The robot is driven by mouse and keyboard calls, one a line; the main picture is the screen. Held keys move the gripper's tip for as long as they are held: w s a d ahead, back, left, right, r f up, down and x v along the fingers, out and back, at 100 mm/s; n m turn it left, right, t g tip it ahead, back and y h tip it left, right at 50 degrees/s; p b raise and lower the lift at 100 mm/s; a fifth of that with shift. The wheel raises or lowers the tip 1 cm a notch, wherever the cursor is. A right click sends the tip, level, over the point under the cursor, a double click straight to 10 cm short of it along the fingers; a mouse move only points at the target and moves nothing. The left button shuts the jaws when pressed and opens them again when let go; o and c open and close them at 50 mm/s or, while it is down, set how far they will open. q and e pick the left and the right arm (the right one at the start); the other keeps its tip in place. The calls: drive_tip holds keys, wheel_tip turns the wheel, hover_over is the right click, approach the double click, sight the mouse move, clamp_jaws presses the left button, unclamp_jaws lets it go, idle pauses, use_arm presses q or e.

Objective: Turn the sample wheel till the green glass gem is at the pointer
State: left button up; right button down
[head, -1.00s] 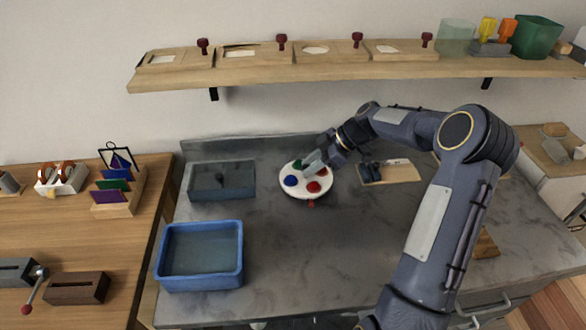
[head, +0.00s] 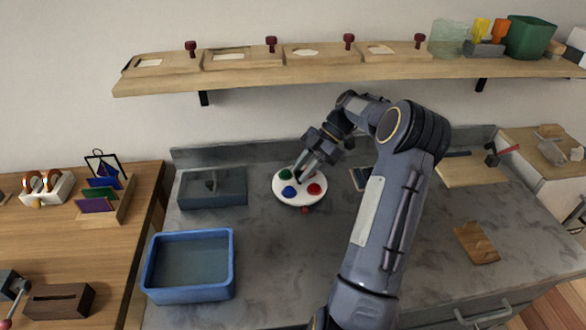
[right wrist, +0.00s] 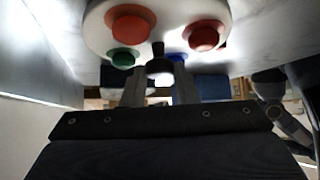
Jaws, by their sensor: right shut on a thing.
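The sample wheel (head: 282,199) is a round white disc on the grey counter. A green gem (head: 285,174) is at its back left, a blue gem (head: 289,191) at its front left and a red gem (head: 314,189) at its right. A small red pointer (head: 305,211) is at the wheel's front edge, between the blue and red gems and away from the green one. My right gripper (head: 301,176) reaches down over the middle; in the right wrist view it is shut on the dark centre knob (right wrist: 158,49). That view also shows an orange-red gem (right wrist: 130,23). My left gripper is out of view.
A grey tray (head: 212,201) is left of the wheel, with a blue bin (head: 189,294) in front of it. A wooden board (head: 470,172) lies at the right. A shelf (head: 350,77) runs above. The counter in front of the wheel is clear.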

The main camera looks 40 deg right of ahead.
drive_tip(key=shift+w+n+g+p, duration=0.15)
drive_tip(key=shift+n+g+p, duration=0.15)
drive_tip(key=shift+n+g, duration=1)
drive_tip(key=shift+n, duration=0.3)
drive_tip(key=c, duration=1.1)
unclamp_jaws()
drive_tip(key=shift+c, duration=0.2)
